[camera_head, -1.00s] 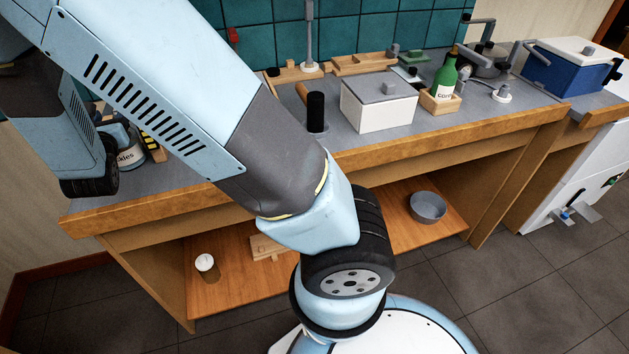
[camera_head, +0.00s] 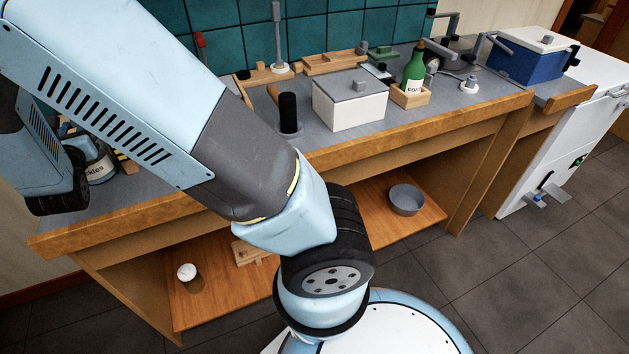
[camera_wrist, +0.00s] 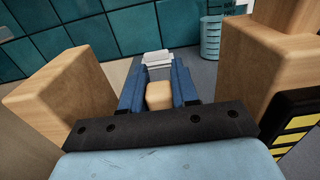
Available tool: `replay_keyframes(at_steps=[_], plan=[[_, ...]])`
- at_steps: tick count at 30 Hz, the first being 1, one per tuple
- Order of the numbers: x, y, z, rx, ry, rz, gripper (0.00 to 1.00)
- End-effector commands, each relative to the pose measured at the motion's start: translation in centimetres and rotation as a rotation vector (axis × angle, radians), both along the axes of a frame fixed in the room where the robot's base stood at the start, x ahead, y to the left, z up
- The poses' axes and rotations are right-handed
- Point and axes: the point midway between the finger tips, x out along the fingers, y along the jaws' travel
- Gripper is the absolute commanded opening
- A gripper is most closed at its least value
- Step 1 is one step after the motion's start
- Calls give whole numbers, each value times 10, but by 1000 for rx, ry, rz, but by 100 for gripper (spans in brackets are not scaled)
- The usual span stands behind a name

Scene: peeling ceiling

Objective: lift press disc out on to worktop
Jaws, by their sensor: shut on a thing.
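In the wrist view my gripper (camera_wrist: 157,78) has its two blue fingers closed on a pale wooden piece (camera_wrist: 158,96), which looks like the grip of the press disc. The rest of the disc is hidden below the gripper's dark crossbar. Large wooden blocks stand on both sides of the fingers, one at left (camera_wrist: 62,97) and one at right (camera_wrist: 250,75). In the head view my wrist hangs over the left end of the worktop (camera_head: 330,140), beside a jar labelled as pickles (camera_head: 99,169). My arm hides most of that spot.
A white lidded box (camera_head: 350,108), a black cylinder (camera_head: 288,112) and a green bottle in a wooden holder (camera_head: 413,70) stand along the worktop. A yellow-and-black striped thing (camera_wrist: 292,130) is close at right in the wrist view. A grey bowl (camera_head: 406,200) sits on the lower shelf.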

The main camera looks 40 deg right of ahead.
Motion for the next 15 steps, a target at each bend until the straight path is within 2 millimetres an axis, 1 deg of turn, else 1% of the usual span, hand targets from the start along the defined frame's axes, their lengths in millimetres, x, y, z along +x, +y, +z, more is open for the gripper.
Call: replay_keyframes(at_steps=[10, 15], plan=[[0, -1, 0, 0, 0, -1, 0], [0, -1, 7, 3, -1, -1, 0]])
